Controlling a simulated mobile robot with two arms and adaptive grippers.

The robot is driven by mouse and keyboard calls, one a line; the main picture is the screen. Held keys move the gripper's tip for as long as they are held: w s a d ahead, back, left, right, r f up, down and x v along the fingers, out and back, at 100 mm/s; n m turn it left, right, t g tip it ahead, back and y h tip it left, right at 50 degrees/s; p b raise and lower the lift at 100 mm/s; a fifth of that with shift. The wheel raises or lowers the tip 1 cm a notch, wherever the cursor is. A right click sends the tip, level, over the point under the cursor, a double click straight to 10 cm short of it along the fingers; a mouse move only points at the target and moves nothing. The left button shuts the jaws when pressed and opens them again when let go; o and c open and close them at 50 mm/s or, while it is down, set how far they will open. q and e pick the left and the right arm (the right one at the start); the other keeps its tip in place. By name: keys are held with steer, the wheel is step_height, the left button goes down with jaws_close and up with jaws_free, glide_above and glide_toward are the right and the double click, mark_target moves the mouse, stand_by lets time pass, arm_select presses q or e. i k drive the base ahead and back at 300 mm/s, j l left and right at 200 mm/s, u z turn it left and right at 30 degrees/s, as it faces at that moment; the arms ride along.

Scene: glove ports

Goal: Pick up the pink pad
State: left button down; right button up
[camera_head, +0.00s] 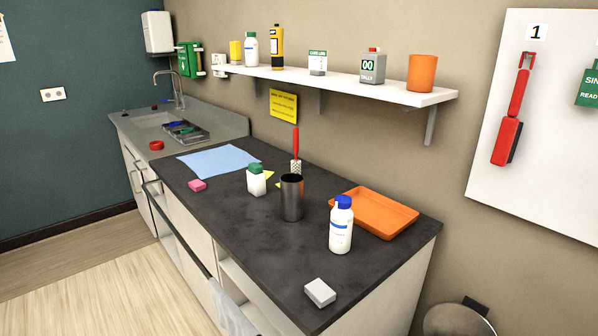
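The pink pad (197,185) is a small block lying flat on the dark countertop (240,228), near its front edge on the left. It sits just in front of a light blue sheet (218,160) and appears apart from it. Nothing covers the pad. Neither of my grippers shows in the head view.
Right of the pad stand a green-capped white bottle (256,180), a dark metal cup (291,197) and a blue-capped bottle (341,226). An orange tray (402,232) and a white block (320,292) are farther right. A loaded shelf (340,82) hangs above. The counter's front middle is clear.

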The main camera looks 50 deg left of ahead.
mark_target(197, 186)
steer(key=u, duration=2.15)
steer(key=z, duration=0.45)
steer(key=i+j+z, duration=0.2)
steer(key=j+z, duration=0.15)
steer(key=j, duration=0.15)
steer(key=i+j+z, duration=0.1)
steer(key=j+z, duration=0.25)
steer(key=j, duration=0.2)
steer(key=j+z, duration=0.3)
steer(key=j, duration=0.25)
steer(key=i, duration=0.05)
